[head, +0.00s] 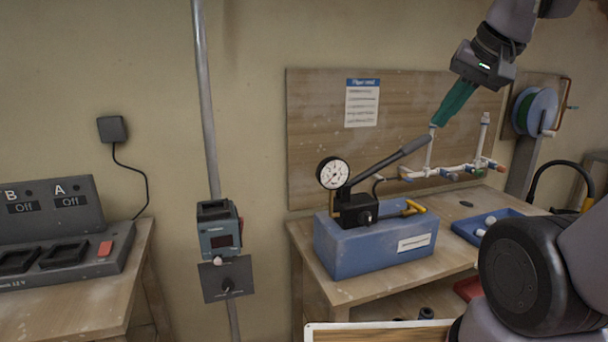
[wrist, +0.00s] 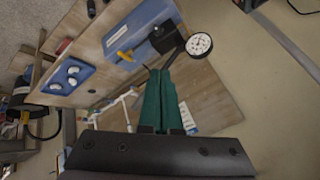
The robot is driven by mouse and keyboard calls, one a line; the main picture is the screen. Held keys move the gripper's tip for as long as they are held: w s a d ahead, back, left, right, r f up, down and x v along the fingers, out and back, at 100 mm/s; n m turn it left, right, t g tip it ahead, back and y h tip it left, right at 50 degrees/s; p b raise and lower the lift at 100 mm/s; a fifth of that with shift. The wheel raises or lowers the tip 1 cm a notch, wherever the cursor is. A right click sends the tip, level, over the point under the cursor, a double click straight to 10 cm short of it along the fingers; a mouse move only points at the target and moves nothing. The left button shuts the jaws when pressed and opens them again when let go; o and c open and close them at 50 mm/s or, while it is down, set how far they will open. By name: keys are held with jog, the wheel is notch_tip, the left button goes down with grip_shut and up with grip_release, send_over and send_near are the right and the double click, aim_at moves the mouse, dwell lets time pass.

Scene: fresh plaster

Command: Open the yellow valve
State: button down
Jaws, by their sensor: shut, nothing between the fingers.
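The yellow valve handle (head: 412,208) sits at the right end of the black fitting (head: 355,210) on the blue pump box (head: 375,247). It also shows in the wrist view (wrist: 126,56), on the blue box. A round white gauge (head: 333,173) and a long grey pump lever (head: 392,161) rise from the black fitting. My gripper (head: 437,122), with green fingers, is shut and empty, above and behind the lever's upper end in the head view. In the wrist view its fingertips (wrist: 158,72) appear near the lever. Whether they touch it is unclear.
White pipework (head: 440,172) stands against the wooden board behind the pump. A blue tray (head: 468,232) with white pieces lies right of the box. A charger station (head: 60,240) stands at left. A grey pole (head: 207,100) with a device is left of the bench.

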jog(key=n+g+h, duration=0.4)
jog(key=n+h, duration=0.7)
jog(key=n, duration=1.5)
send_near(419, 209)
jog(key=x, duration=0.4)
jog(key=a+x, duration=0.1)
jog(key=x, duration=0.2)
jog(key=shift+w+f, duration=0.4)
